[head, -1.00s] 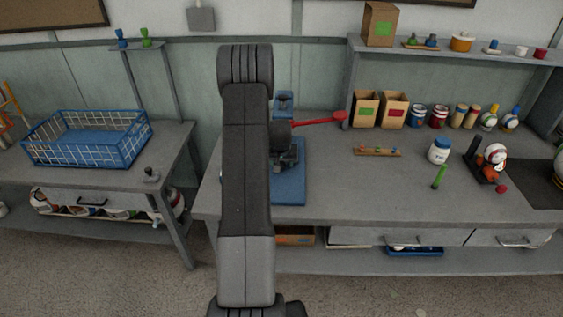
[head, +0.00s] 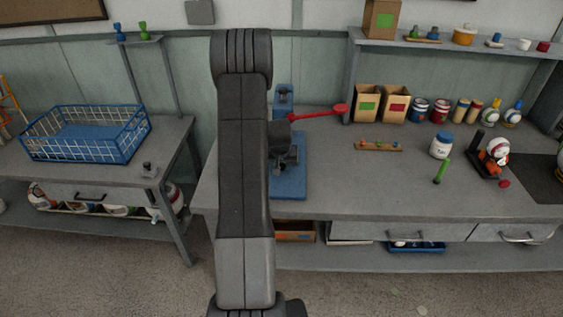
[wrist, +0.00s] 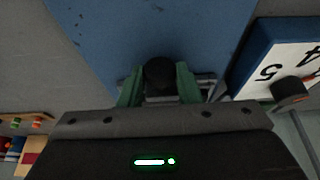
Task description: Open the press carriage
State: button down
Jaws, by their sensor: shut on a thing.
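The press stands on the workbench in the head view, with a blue base (head: 289,180), a blue upright (head: 283,95) and a red lever (head: 318,113) reaching right. My arm covers its left part. In the wrist view my gripper (wrist: 160,88) has its green fingers on both sides of a round black knob (wrist: 160,72), shut on it. The knob sits over the blue base (wrist: 150,30). In the head view the fingers are hidden; whether the carriage is open cannot be told.
A blue-edged white panel with numerals (wrist: 290,58) stands close on the right in the wrist view. A blue basket (head: 90,135) is on the left table. A white jar (head: 441,146), green stick (head: 442,172) and wooden strip (head: 379,146) lie right of the press, with free bench between.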

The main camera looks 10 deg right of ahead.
jog(key=s+a+b, duration=0.1)
jog(key=s, duration=0.2)
jog(key=s+b, duration=0.2)
jog(key=s, duration=0.1)
jog(key=s+a+b, duration=0.1)
jog(key=s, duration=0.2)
jog(key=shift+a+f+b, duration=0.1)
jog(key=shift+a+b, duration=0.2)
jog(key=shift+s+a, duration=0.15)
jog(key=shift+s, duration=0.35)
jog(key=c, duration=1.1)
grip_release()
jog(key=shift+o, duration=0.2)
jog(key=v, duration=1.4)
